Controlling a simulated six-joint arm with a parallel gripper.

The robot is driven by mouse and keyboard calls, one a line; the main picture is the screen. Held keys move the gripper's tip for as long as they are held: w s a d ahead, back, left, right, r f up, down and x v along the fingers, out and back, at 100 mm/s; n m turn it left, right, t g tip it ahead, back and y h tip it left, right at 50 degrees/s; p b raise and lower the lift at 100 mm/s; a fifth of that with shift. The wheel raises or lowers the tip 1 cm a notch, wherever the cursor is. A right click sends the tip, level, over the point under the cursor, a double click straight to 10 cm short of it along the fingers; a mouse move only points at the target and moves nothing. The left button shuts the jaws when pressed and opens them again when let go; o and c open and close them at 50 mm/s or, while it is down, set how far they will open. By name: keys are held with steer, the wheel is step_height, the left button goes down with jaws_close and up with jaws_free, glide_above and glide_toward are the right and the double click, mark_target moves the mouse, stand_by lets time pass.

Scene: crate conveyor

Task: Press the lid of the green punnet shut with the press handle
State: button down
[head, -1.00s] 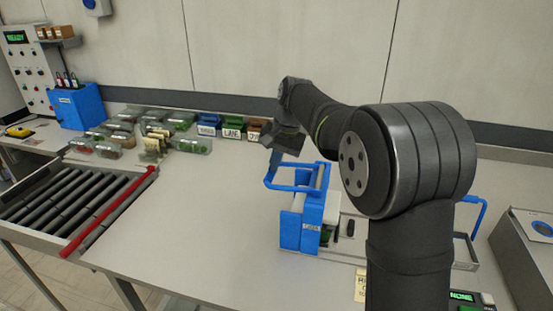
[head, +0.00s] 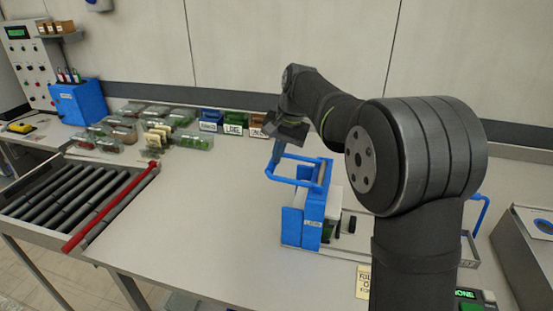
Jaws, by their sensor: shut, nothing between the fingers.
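The blue press (head: 303,228) stands on the bench right of centre, with its blue loop handle (head: 291,182) sticking out to the left at its top. A small patch of green (head: 327,234) shows inside the press; it may be the green punnet, but its lid is hidden by the press frame. My gripper (head: 273,162) is shut and empty, pointing down at the left end of the handle. Its tips overlap the handle in the picture; I cannot tell whether they touch it.
Several clear punnets (head: 128,130) and small labelled bins (head: 233,122) stand along the back. A roller conveyor (head: 75,195) with a red bar (head: 110,208) lies at left. The bench between conveyor and press is clear. A grey box (head: 525,235) stands at right.

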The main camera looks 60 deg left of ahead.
steer(key=v, duration=1.2)
steer(key=shift+a+f, duration=0.15)
stand_by(0.8)
step_height(320, 180, down, 4)
steer(key=w+d+g+y, duration=0.2)
steer(key=d+g+y, duration=0.1)
steer(key=g, duration=0.1)
steer(key=w+d+r+g+y, duration=0.2)
steer(key=w+d+r+y, duration=0.1)
steer(key=w+d+r, duration=0.3)
steer(key=shift+w+d, duration=0.45)
steer(key=shift+w, duration=0.45)
steer(key=shift+r, duration=0.1)
